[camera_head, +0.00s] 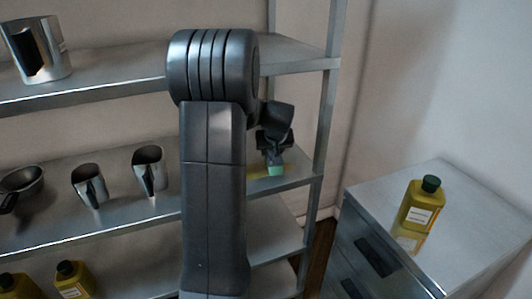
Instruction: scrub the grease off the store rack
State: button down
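The store rack (110,226) is a grey metal shelf unit with several levels. My gripper (274,161) is at the right end of its middle shelf, pointing down, partly hidden behind my own arm. It is shut on a small green sponge (276,170), whose lower side is at the shelf surface; I cannot tell for sure whether they touch. A yellowish grease patch (263,184) shows on the shelf beside and below the sponge. My arm hides the part of the shelf to the left of it.
Metal jugs (90,185) and a dark-handled pan (22,181) stand left on the middle shelf. A large metal pot (36,48) is above; yellow bottles (73,280) are below. A rack post (325,130) stands right of my gripper. A steel cabinet (455,185) carries a yellow bottle (419,205).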

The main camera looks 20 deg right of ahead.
jog(key=shift+w+d, duration=0.1)
jog(key=shift+d, duration=3.45)
jog(key=shift+f+b, duration=0.1)
jog(key=shift+b, duration=0.35)
jog(key=shift+a+b, duration=0.35)
jog(key=shift+a, duration=1.45)
jog(key=shift+a+b, duration=0.5)
jog(key=shift+a, duration=1.75)
jog(key=shift+s+a+b, duration=0.2)
jog(key=shift+a+b, duration=0.1)
jog(key=shift+a, duration=2.4)
jog(key=shift+s+a+b, duration=0.15)
jog(key=shift+a+b, duration=0.65)
jog(key=shift+a, duration=2.55)
jog(key=shift+w, duration=0.6)
jog(key=shift+d+r+p, duration=0.2)
jog(key=shift+d+p, duration=0.4)
jog(key=shift+d, duration=1.05)
jog(key=shift+d+f, duration=0.2)
jog(key=shift+d, duration=1.55)
jog(key=shift+w+d+p, duration=0.15)
jog(key=shift+d+p, duration=0.15)
jog(key=shift+d, duration=3)
jog(key=shift+w+d+p, duration=0.15)
jog(key=shift+d+p, duration=0.15)
jog(key=shift+d, duration=2.95)
